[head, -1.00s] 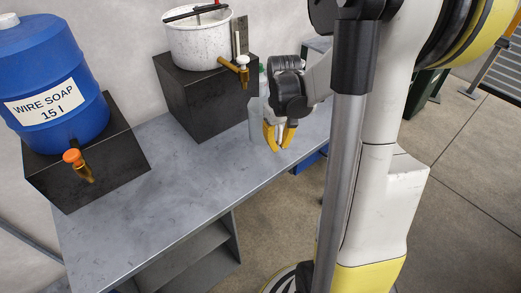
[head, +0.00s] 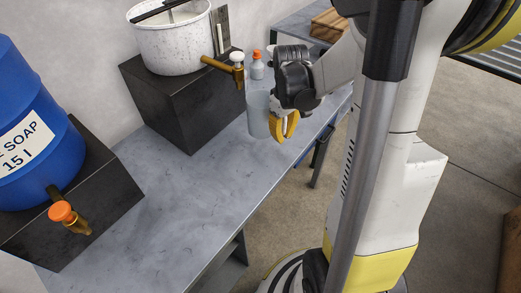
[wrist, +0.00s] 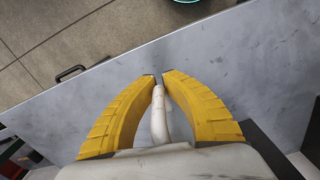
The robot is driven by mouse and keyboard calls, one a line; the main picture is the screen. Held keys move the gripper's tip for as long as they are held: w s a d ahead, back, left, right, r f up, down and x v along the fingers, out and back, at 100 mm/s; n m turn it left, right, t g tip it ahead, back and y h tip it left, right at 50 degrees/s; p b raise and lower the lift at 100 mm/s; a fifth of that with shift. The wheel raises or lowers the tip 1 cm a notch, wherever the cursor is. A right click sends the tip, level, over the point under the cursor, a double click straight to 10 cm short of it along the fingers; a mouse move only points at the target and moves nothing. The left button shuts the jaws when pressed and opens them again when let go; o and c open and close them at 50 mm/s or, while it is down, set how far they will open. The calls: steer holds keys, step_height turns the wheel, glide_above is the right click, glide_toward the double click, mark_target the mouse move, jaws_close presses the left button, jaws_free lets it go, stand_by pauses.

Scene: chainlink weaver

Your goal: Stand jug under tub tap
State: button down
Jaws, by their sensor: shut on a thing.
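The tub (head: 172,38) is a white speckled pot on a black block. Its brass tap (head: 238,72) points down past the block's front face. The jug (head: 258,114) is a grey, upright cylinder just right of the tap's outlet and lower than it. I cannot tell whether it touches the bench. My gripper (head: 285,126) is at the jug's right side, yellow fingers pointing down. In the wrist view my gripper (wrist: 159,78) is shut on a slim whitish part, seemingly the jug's handle (wrist: 159,118). The jug's opening is not clearly visible.
A blue wire soap barrel (head: 35,125) with an orange-knobbed tap (head: 68,216) stands on another black block at left. A bottle with an orange cap (head: 257,66) stands behind the jug. The grey bench (head: 185,205) is clear between the blocks.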

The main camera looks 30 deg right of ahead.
steer(key=b, duration=0.2)
glide_above(263, 157)
step_height(263, 157, down, 4)
steer(key=shift+r, duration=0.2)
steer(key=shift+f+b, duration=0.8)
steer(key=shift+f, duration=1.3)
steer(key=c, duration=1.5)
jaws_free()
steer(key=shift+c, duration=0.2)
step_height(263, 157, up, 12)
steer(key=p, duration=0.5)
steer(key=s+a+r+m+t, duration=0.1)
steer(key=s+a+r+t, duration=0.6)
steer(key=s+a+r, duration=0.2)
steer(key=s+a, duration=0.2)
steer(key=a, duration=0.2)
steer(key=shift+a+r+m, duration=0.3)
steer(key=shift+r+m, duration=0.1)
